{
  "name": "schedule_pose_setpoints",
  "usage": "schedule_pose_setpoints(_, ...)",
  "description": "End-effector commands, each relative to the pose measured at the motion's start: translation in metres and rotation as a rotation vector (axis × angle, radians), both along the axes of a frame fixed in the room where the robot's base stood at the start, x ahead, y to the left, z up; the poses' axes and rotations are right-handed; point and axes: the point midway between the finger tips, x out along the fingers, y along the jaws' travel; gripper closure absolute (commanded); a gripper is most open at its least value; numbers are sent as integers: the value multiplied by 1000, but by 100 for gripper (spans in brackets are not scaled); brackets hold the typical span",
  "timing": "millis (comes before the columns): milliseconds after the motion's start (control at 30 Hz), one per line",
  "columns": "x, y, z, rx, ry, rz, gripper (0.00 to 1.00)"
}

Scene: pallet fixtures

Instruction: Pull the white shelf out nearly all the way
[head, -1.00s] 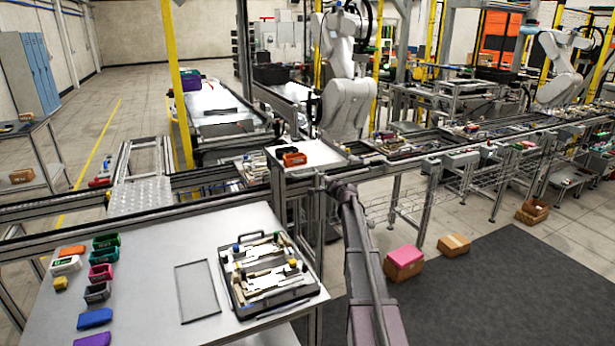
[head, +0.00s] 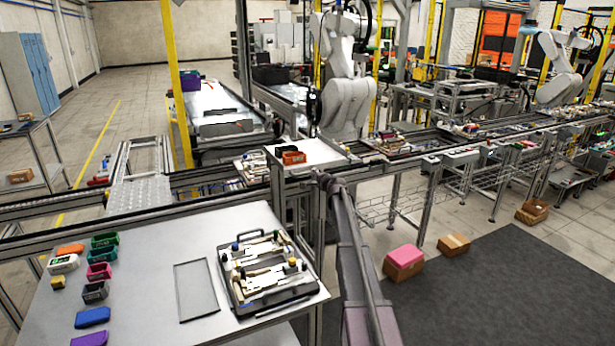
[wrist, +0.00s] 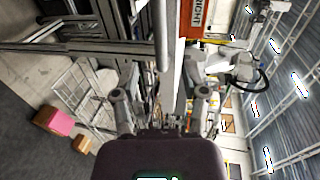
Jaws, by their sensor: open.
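The white shelf (head: 318,153) stands at the middle of the head view, at the conveyor frame, with a red-orange bin (head: 292,157) and a dark bin on it. My gripper (wrist: 163,93) is open, with one finger on each side of the strip. I cannot tell whether a finger touches it. In the head view my arm reaches up to the shelf's front right corner, and the fingers are too small to make out.
A grey table (head: 140,290) at front left carries a tool tray (head: 285,303), a flat dark-edged plate and several coloured bins. Conveyor rails run behind it. A pink-topped box (head: 404,257) and cardboard boxes lie on the floor at right. A white robot arm (head: 347,90) stands behind the shelf.

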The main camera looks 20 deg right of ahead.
Motion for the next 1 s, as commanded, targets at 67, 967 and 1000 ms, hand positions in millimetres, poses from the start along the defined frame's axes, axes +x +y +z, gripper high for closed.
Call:
schedule_pose_setpoints(67, 16, -1, -4, 0, 0, 0, 43)
schedule_pose_setpoints(967, 71, 4, -15, 0, 0, 1, 43)
schedule_pose_setpoints(1000, 71, 4, -15, 0, 0, 1, 55)
